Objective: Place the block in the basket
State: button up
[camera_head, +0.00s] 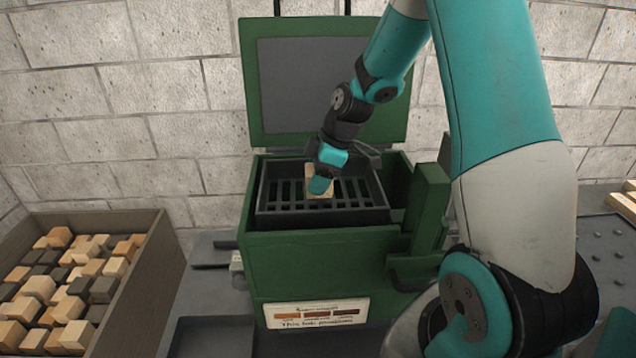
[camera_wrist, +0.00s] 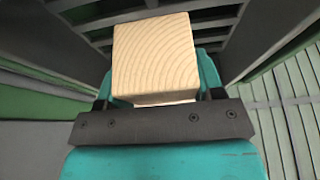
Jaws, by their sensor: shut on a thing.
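The block (camera_head: 322,181) is a pale wooden cube with visible grain. It shows large in the wrist view (camera_wrist: 155,56), between the teal fingers. My gripper (camera_head: 320,184) is shut on the block. In the head view the gripper and block are over the dark slotted basket (camera_head: 270,203), inside the open green box. Slats of the basket show behind the block in the wrist view. The gripper partly hides the block in the head view. I cannot tell whether the block touches the basket floor.
The green box (camera_head: 310,262) has its lid (camera_head: 300,85) raised against the brick wall. A wooden bin (camera_head: 150,262) of many light, orange and dark cubes stands at the left. A label (camera_head: 315,313) is on the box front. A green post (camera_head: 428,205) rises at the box's right.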

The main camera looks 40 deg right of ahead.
jog(key=shift+f, duration=1.4)
jog(key=shift+f, duration=0.1)
jog(key=o, duration=0.9)
jog(key=shift+o, duration=0.2)
jog(key=b+v, duration=0.2)
jog(key=v, duration=1)
jog(key=s+a+r+m+g, duration=0.15)
jog(key=s+a, duration=0.25)
jog(key=a, duration=0.5)
jog(key=s+a+r, duration=0.2)
jog(key=s+a, duration=0.1)
jog(key=a, duration=0.5)
jog(key=s+a+m, duration=0.2)
jog(key=s+a, duration=0.7)
jog(key=s, duration=0.5)
jog(key=shift+s+m+g+y, duration=0.3)
jog(key=shift+m+g, duration=0.05)
jog(key=shift+g, duration=0.1)
